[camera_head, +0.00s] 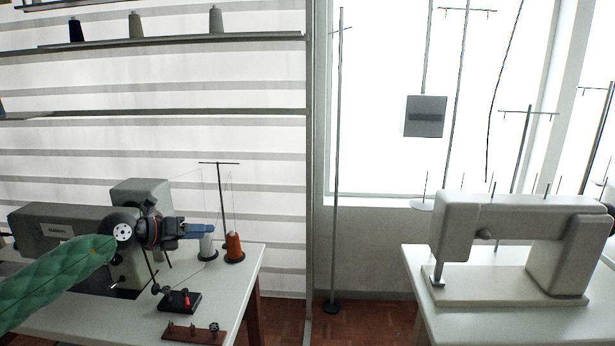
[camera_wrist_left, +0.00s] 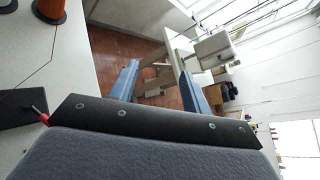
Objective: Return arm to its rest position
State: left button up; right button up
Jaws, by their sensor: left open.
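My left arm comes in from the left in a green quilted sleeve. My left gripper (camera_head: 205,231) has blue fingers and is held in front of the grey buttonhole machine on the left table, pointing right. In the left wrist view its two blue fingers (camera_wrist_left: 158,78) stand apart with nothing between them; floor and distant furniture show through the gap. My right gripper is in neither view.
An orange thread cone (camera_head: 234,248) and a white cone (camera_head: 207,246) stand near the fingers. A black box with a red switch (camera_head: 181,300) and a brown strip (camera_head: 193,332) lie on the left table (camera_head: 245,262). A white sewing machine (camera_head: 520,240) stands at right.

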pick_arm(q)
notch_tip(320, 180, up, 21)
jog(key=s+a+n+t+y, duration=0.2)
jog(key=n+t+y, duration=0.4)
jog(key=n+t, duration=1.05)
jog(key=s+d+f+n+g+y, duration=0.1)
jog(key=s+f+n+g+y, duration=0.35)
jog(key=f, duration=0.55)
jog(key=s+d+f+n+g+y, duration=0.1)
jog(key=s+f+n+g+y, duration=0.15)
jog(key=f+n+g, duration=0.55)
jog(key=s+d+f+n+g+y, duration=0.15)
jog(key=s+f+n, duration=0.25)
jog(key=f, duration=0.8)
jog(key=s+d+f+n+g+h, duration=0.1)
jog(key=s+d+f+g, duration=0.2)
jog(key=s+f, duration=0.7)
jog(key=s+d+f+n+g+h, duration=0.1)
jog(key=s+d+f+g+h, duration=0.1)
jog(key=s+f, duration=0.8)
jog(key=s+d+f+n+g+h, duration=0.1)
jog(key=s+d+f+g, duration=0.3)
jog(key=s+f, duration=0.6)
jog(key=s+d+h, duration=0.1)
jog(key=s+d, duration=0.1)
jog(key=s, duration=0.6)
jog(key=shift+s+d+f+g, duration=0.2)
jog(key=shift+d+g, duration=0.1)
jog(key=shift+g, duration=0.05)
